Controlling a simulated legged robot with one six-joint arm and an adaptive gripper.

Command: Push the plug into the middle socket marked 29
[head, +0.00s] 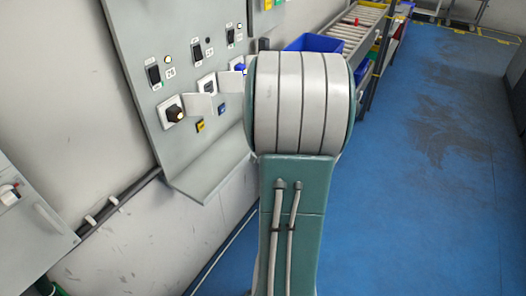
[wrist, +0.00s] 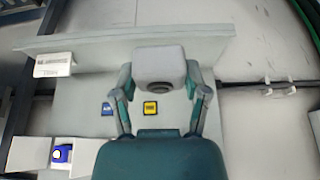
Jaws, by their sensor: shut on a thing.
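The wall panel holds a row of sockets in the head view. The middle socket (head: 207,85) sits below a switch with a label that looks like 29 (head: 209,51); no plug shows in it. My gripper (wrist: 160,72) is shut on a pale grey block, apparently the plug (wrist: 160,66), with a finger on each side. The plug is in front of the panel near the yellow sticker (wrist: 151,107), and its contact end is hidden. In the head view my gripper is hidden behind my arm.
The left socket holds a black plug (head: 173,113). A blue plug (head: 239,68) is in the right socket; it also shows in the wrist view (wrist: 63,153). Grey dividers (head: 200,106) stick out between sockets. A ledge (head: 213,160) runs along the panel bottom. Blue floor (head: 420,200) is clear at right.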

